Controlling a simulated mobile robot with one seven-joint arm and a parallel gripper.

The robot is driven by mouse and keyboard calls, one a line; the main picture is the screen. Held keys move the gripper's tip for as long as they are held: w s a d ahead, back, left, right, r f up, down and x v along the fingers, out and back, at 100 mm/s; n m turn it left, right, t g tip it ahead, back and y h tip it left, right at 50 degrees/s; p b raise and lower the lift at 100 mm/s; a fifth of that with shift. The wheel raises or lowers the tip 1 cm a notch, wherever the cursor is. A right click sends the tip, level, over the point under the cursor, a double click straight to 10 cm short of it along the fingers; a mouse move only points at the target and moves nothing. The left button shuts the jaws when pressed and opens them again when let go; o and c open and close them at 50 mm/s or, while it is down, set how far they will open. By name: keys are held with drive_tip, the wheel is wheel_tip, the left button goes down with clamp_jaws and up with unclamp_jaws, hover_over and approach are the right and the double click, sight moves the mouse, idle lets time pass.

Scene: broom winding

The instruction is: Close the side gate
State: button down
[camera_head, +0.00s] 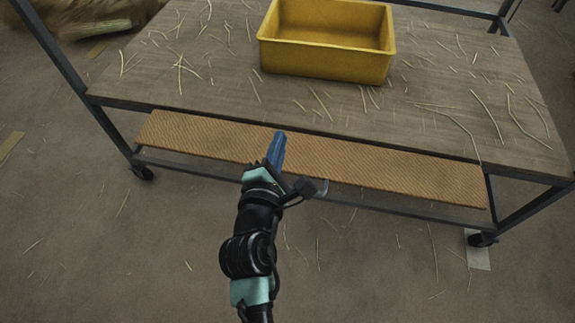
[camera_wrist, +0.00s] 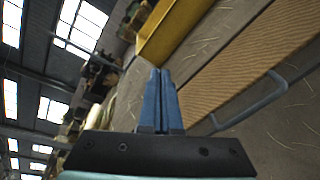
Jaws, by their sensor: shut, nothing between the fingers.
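The side gate (camera_head: 390,173) looks like a long tan ribbed panel along the near side of a wheeled cart. It lies below the front edge of the cart's top and slopes slightly down to the right. A grey bar handle (camera_head: 322,188) shows at its lower edge, right of my gripper (camera_head: 279,138). In the wrist view the gate (camera_wrist: 235,75) and the handle (camera_wrist: 262,103) are right of my gripper (camera_wrist: 160,72). My gripper's blue fingers are together and empty, in front of the gate's left-middle part. They hide a strip of it; I cannot tell whether they touch it.
A yellow bin (camera_head: 325,60) stands on the cart top (camera_head: 200,95), among scattered straws. Dark cart legs end in casters (camera_head: 142,172) at the lower left and right. A straw heap lies at the upper left. The floor in front is mostly clear.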

drive_tip(key=s+f+n+g, duration=0.2)
drive_tip(key=s+f+n, duration=0.3)
drive_tip(key=f, duration=0.4)
drive_tip(key=s+f+n+g, duration=0.2)
drive_tip(key=s+f+n, duration=0.4)
drive_tip(key=f, duration=0.4)
drive_tip(key=a+b+x, duration=0.1)
drive_tip(key=b+x, duration=0.3)
drive_tip(key=x, duration=0.6)
drive_tip(key=r, duration=0.1)
drive_tip(key=r+p, duration=0.1)
drive_tip(key=r, duration=0.1)
drive_tip(key=r+p, duration=0.1)
drive_tip(key=shift+w+d+r, duration=0.1)
drive_tip(key=shift+w+r, duration=0.15)
drive_tip(key=shift+w, duration=0.15)
drive_tip(key=shift+r, duration=0.1)
drive_tip(key=shift+r+p, duration=0.5)
drive_tip(key=shift+p, duration=0.75)
